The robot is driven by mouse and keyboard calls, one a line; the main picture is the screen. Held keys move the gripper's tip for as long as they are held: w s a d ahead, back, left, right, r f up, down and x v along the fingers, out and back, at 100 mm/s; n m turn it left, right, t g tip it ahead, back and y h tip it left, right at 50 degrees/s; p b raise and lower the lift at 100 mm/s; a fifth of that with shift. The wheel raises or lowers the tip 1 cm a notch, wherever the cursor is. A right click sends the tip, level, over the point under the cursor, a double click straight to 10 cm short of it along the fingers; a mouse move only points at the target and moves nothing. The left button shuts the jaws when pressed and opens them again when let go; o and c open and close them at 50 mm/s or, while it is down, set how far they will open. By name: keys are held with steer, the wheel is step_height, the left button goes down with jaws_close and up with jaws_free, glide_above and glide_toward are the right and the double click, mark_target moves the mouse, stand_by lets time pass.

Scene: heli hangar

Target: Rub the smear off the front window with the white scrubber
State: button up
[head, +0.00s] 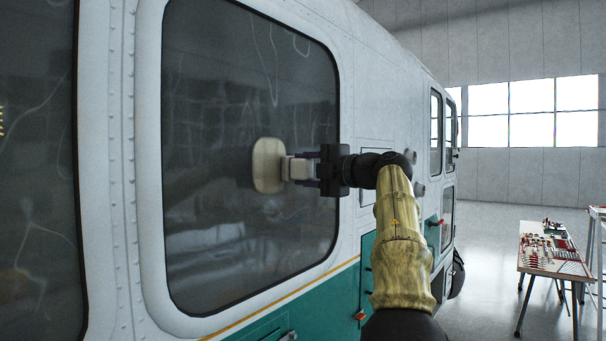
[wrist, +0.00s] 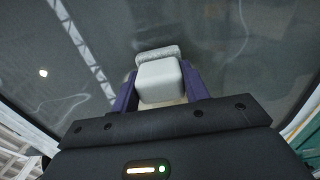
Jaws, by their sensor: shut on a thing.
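The white scrubber (head: 268,165) is held flat side toward the large dark window (head: 215,255) of the helicopter. My gripper (head: 308,168) is shut on the scrubber's handle. In the wrist view the scrubber (wrist: 158,80) sits between the two purple fingers of my gripper (wrist: 160,88). The scrubber is at the glass; I cannot tell for sure whether it touches. Pale curved streaks show on the glass, at the upper middle of the window and at left in the wrist view. I cannot tell which are smear and which are reflections. The glass behind the scrubber is hidden.
Another dark window (head: 35,180) with pale streaks is at the far left. The white and teal fuselage (head: 385,65) runs to the right, with a handle and small fittings. A table with tools (head: 553,262) stands at the right. The floor between is clear.

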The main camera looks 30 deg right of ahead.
steer(key=shift+a, duration=0.1)
steer(key=shift+s+a+f+b, duration=0.1)
steer(key=shift+s+a+b, duration=0.15)
steer(key=shift+a+b, duration=0.4)
steer(key=shift+s+a+b, duration=0.2)
steer(key=shift+a, duration=0.35)
steer(key=shift+s+a+b, duration=0.15)
steer(key=shift+a, duration=0.35)
steer(key=shift+s+a+b, duration=0.35)
steer(key=shift+a+b, duration=0.05)
steer(key=shift+a, duration=0.45)
steer(key=shift+s+a+b, duration=0.3)
steer(key=shift+a+b, duration=0.1)
steer(key=shift+a, duration=0.45)
steer(key=shift+a, duration=0.1)
steer(key=shift+s+a+b, duration=0.3)
steer(key=shift+a, duration=0.55)
steer(key=shift+s+a+b, duration=0.25)
steer(key=shift+s+a, duration=0.05)
steer(key=shift+a, duration=0.5)
